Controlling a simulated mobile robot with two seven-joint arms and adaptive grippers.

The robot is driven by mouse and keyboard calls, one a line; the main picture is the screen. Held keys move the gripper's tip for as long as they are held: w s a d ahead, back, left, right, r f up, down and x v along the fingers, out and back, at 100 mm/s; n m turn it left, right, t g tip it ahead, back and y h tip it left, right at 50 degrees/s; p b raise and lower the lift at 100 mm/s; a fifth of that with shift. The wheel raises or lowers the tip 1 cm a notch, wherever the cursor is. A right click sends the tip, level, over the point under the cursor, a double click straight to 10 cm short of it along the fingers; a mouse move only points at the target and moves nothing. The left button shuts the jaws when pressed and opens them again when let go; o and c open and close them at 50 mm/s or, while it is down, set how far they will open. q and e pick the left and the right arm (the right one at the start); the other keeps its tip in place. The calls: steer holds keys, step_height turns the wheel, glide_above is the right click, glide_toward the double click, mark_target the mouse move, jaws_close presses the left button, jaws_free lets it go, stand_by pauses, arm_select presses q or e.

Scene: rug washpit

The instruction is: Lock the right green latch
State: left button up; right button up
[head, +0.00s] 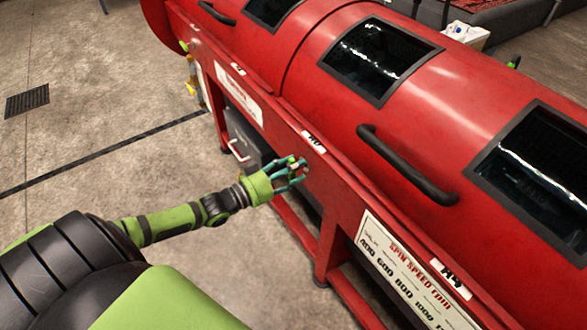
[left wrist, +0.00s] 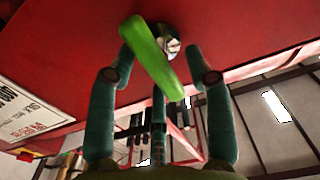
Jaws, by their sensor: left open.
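The green latch (left wrist: 152,62) is large in the left wrist view, a long rounded handle on a metal pivot on the red machine. It slants from upper left to lower right. My left gripper (head: 291,172) is open at the front rail of the red machine (head: 300,72). Its teal fingers stand around the latch, one on each side and one below; I cannot tell whether any touches it. In the head view the fingers mostly hide the latch. My right gripper is not in view.
A black bar handle (head: 407,165) sticks out from the red drum cover, right of my gripper. A white spin speed sign (head: 405,270) is on the front frame. A grey box (head: 243,140) stands under the rail.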

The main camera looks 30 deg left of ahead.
arm_select(q)
steer(key=shift+w, duration=0.15)
jaws_close()
